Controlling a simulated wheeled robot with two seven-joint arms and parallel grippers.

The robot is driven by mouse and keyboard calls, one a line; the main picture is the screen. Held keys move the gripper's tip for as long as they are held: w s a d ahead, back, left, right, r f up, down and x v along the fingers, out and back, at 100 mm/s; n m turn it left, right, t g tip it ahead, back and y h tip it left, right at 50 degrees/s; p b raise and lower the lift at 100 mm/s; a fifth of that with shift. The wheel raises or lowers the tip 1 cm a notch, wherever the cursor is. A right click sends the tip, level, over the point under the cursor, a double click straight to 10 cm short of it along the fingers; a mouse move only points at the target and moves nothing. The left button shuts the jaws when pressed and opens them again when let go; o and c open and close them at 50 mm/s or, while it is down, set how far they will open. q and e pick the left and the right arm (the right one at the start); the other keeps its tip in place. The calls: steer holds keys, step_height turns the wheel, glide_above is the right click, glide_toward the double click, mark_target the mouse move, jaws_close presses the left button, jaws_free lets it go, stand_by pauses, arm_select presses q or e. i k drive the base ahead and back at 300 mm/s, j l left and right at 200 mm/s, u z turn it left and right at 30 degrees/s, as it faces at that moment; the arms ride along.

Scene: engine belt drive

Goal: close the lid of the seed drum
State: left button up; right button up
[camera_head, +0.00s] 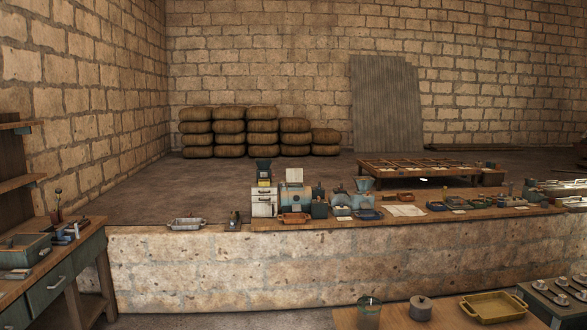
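I cannot tell for sure which thing is the seed drum. On the long stone ledge, left of its middle, a pale blue-grey machine (294,198) has a light panel (295,175) standing up at its top; it may be the drum with its lid raised, but it is small. A round grey pot (420,308) with a knob on top stands on the near table, and a dark green cup (369,308) is left of it. Neither of my grippers is in view.
The stone ledge (200,270) crosses the view, crowded with small machines and trays. A metal tray (186,224) sits at its left. A yellow tray (493,306) lies on the near table. A workbench (50,285) stands at left. Stacked sacks (262,139) are behind.

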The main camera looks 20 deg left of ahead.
mark_target(292, 175)
steer(key=i+j+u, duration=0.4)
steer(key=j, duration=0.25)
steer(key=i+j+u, duration=0.4)
steer(key=i, duration=0.2)
steer(key=i+j+u, duration=0.4)
steer(key=i, duration=0.15)
steer(key=i+j+z, duration=0.1)
steer(key=i+z, duration=0.15)
steer(key=i, duration=1.55)
steer(key=i+z, duration=0.35)
steer(key=i, duration=0.2)
steer(key=i+z, duration=0.4)
steer(key=i, duration=0.2)
steer(key=i+j+z, duration=0.35)
steer(key=i, duration=0.15)
steer(key=i+l+z, duration=0.3)
steer(key=i, duration=0.2)
steer(key=i+z, duration=0.3)
steer(key=i, duration=0.25)
steer(key=i+l+u, duration=1)
steer(key=i+l, duration=0.05)
steer(key=l, duration=0.05)
